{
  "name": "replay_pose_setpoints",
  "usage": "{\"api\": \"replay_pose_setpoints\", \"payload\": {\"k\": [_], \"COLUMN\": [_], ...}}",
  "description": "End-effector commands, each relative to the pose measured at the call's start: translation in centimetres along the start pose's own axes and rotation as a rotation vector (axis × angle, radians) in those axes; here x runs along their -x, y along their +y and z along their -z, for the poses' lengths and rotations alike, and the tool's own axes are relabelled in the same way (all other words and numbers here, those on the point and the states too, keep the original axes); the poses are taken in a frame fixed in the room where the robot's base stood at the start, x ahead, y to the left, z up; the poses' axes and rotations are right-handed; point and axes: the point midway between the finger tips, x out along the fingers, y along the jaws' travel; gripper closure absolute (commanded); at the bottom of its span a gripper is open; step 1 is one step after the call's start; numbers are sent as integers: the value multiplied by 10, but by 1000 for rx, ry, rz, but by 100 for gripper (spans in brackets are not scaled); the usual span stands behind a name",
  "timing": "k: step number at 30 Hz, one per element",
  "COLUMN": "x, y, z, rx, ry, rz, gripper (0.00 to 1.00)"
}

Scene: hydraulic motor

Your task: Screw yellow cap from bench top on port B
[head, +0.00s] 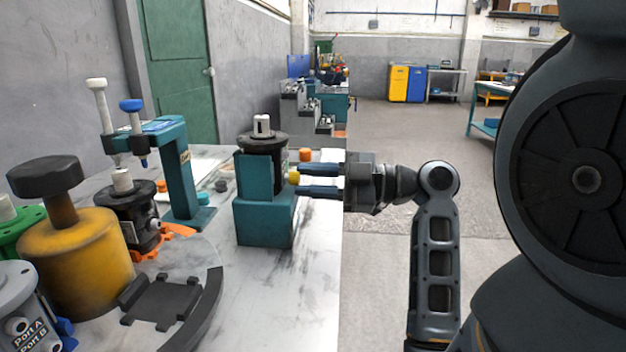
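The yellow cap (294,177) is at the tips of my gripper (299,179), against or very close to the right side of a motor in a teal stand. My gripper reaches in from the right, its two dark blue fingers level and pointing left. The fingers appear closed on the cap. The motor (263,144) has a dark round flange and a white-capped shaft pointing up. The teal stand (263,219) hides most of its body. Port B on this motor cannot be read from here, and whether the cap is threaded in cannot be told.
An orange cap (305,155) lies on the bench top (290,285) behind my fingers. Dark and grey caps (221,185) lie left of the stand. A teal press frame (180,175), another motor (135,212) and a yellow cylinder (85,255) fill the left. The front right bench is clear.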

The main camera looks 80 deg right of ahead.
Motion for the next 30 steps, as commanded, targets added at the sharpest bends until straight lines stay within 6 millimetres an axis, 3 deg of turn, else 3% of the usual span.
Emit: {"api": "replay_pose_setpoints", "payload": {"k": [6, 16, 17, 21, 30], "x": [-2, -2, -2, -2, -3], "y": [3, 4, 3, 2, 0], "z": [2, 5, 4, 2, 2], "rx": [4, -88, -98, -92, -92], "ry": [4, 6, 7, 8, 9], "rz": [-6, -3, -3, -2, 3], "gripper": [100, 100, 78, 64, 64]}}
